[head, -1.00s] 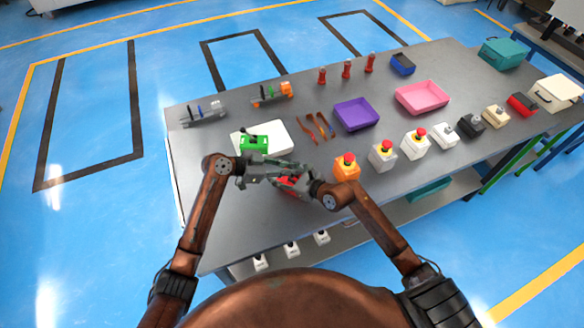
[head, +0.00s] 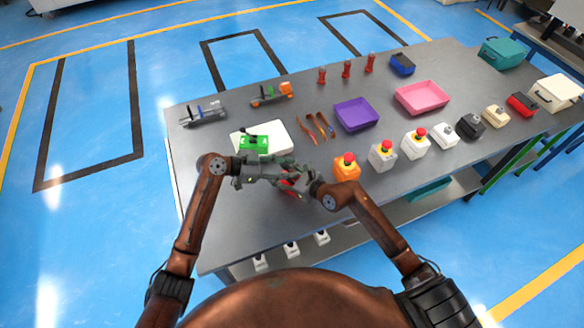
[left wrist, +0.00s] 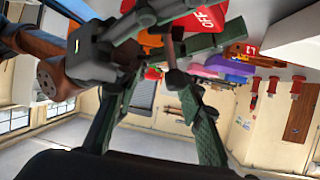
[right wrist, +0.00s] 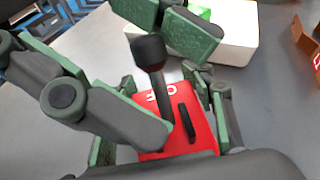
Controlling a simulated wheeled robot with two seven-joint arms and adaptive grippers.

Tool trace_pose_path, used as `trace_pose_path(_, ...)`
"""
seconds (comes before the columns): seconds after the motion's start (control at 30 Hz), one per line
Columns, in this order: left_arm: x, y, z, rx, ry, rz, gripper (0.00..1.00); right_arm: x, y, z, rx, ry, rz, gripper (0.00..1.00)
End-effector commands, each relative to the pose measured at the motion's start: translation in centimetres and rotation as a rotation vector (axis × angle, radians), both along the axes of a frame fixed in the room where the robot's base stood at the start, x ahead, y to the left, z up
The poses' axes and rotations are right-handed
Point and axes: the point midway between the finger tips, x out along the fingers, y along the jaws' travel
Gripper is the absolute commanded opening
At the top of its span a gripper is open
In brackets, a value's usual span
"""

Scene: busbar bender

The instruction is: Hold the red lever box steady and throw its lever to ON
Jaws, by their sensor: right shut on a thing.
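The red lever box (right wrist: 190,128) sits on the table at the front left, mostly covered by my grippers in the head view (head: 290,192). In the right wrist view its black-knobbed lever (right wrist: 150,65) stands up, with OFF lettering partly hidden beside it. The box's red OFF face (left wrist: 207,18) also shows in the left wrist view. My right gripper (right wrist: 165,105) is shut on the red lever box, one finger on each side. My left gripper (head: 298,168) is beside the lever; its fingers (left wrist: 152,65) are apart, and the knob is just short of them in the right wrist view.
An orange button box (head: 346,167) stands close to the right of my right gripper. Several more boxes line the right, with purple (head: 355,114) and pink (head: 422,97) trays behind. The table's front left is clear.

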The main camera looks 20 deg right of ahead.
Motion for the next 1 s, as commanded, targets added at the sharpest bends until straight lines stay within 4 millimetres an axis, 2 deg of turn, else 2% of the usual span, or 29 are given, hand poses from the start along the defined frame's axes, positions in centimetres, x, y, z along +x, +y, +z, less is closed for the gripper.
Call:
trace_pose_path(0.2,0.4,3.4,1.3,0.003,-0.003,0.002,0.32,0.1,-0.3,-0.1,-0.001,0.001,-0.006,0.09)
trace_pose_path(0.4,0.7,5.4,2.2,0.003,-0.002,0.003,0.32,0.1,-0.3,0.0,0.000,0.000,-0.005,0.09)
trace_pose_path(0.6,0.7,6.1,2.5,0.002,-0.001,0.003,0.32,0.1,-0.2,0.0,-0.001,0.000,-0.003,0.09)
trace_pose_path(0.9,0.7,6.1,2.5,0.002,-0.001,0.003,0.32,0.1,-0.1,0.0,0.000,0.000,-0.003,0.09)
trace_pose_path(1.0,0.7,6.1,2.4,-0.001,0.002,0.005,0.27,0.1,-0.1,0.0,0.000,0.000,-0.003,0.09)
